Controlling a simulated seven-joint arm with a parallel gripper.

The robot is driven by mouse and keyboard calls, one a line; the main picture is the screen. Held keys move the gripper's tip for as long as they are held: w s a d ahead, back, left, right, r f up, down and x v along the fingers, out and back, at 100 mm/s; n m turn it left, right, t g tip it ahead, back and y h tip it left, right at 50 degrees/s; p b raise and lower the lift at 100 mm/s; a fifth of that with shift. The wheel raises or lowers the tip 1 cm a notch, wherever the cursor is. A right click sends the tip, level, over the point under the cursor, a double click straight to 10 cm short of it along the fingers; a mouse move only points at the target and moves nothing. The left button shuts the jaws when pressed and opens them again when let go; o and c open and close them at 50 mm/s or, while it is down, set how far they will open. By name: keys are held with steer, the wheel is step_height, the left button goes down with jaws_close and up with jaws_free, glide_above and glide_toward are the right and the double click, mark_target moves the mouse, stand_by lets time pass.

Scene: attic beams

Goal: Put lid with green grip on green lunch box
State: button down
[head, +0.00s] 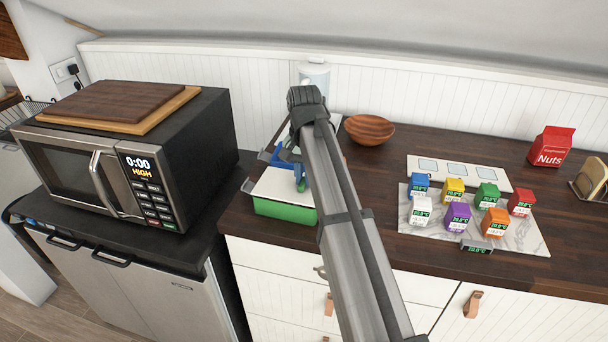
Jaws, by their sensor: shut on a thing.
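The green lunch box (284,210) stands on the dark wood counter near its front edge, left of my arm. A pale, flat lid (272,190) lies over its top. I cannot tell whether the lid is fully seated or slightly above the rim. My gripper (298,182), with blue parts, points down at the lid's middle and is shut on its grip. The grip's green colour is mostly hidden by the fingers. My arm covers the right side of the box and lid.
A microwave (130,150) with cutting boards on top stands to the left. Several coloured cubes (457,216) sit on a marble board (525,238) at right. A red nuts bag (551,147) stands at back right.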

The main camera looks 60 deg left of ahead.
steer(key=shift+f, duration=0.4)
stand_by(0.6)
steer(key=c, duration=1)
jaws_free()
step_height(320, 180, up, 14)
steer(key=shift+f, duration=0.1)
